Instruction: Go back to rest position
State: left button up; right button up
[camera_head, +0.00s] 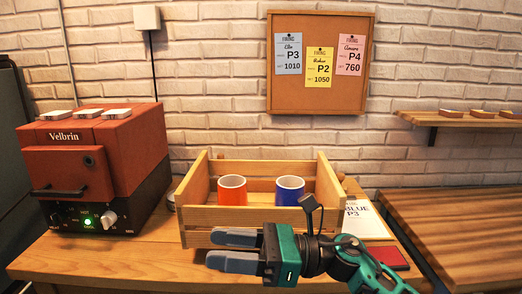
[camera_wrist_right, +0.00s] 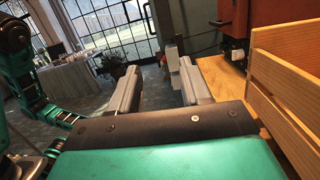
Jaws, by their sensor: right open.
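My right gripper (camera_head: 236,251) is in front of the wooden crate in the head view, its fingers pointing left. It also shows in the right wrist view (camera_wrist_right: 160,88), where its two grey fingers are apart with nothing between them. The gripper is open and empty, over the front part of the table. The right arm comes in from the lower right. My left gripper does not show in the head view. A teal arm part at the left of the right wrist view is mine, but no left jaws can be made out there.
A wooden crate (camera_head: 209,216) holds an orange cup (camera_head: 232,196) and a blue cup (camera_head: 289,196). A red kiln (camera_head: 70,172) stands left with a green light. A paper (camera_head: 369,224) and a dark red item (camera_head: 389,258) lie right of the crate. A corkboard (camera_head: 320,100) hangs behind.

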jog(key=w+d+f+m+t+h, duration=0.1)
jog(key=d+f+m+t+h, duration=0.4)
jog(key=m+t, duration=0.75)
jog(key=w+d+f+m+t+h, duration=0.2)
jog(key=d+f+m+t, duration=0.4)
jog(key=m, duration=1.3)
jog(key=s+d+f+m+g+h, duration=0.3)
jog(key=s+d+f+m+h, duration=0.2)
jog(key=s+f+m, duration=0.3)
jog(key=s+d+f+m+g+h, duration=0.3)
jog(key=s+d+f+m+h, duration=0.2)
jog(key=f+m, duration=0.7)
jog(key=s+d+f+p, duration=0.1)
jog(key=s+d, duration=0.1)
jog(key=s, duration=0.1)
jog(key=shift+g+h, duration=0.35)
jog(key=shift+h, duration=0.05)
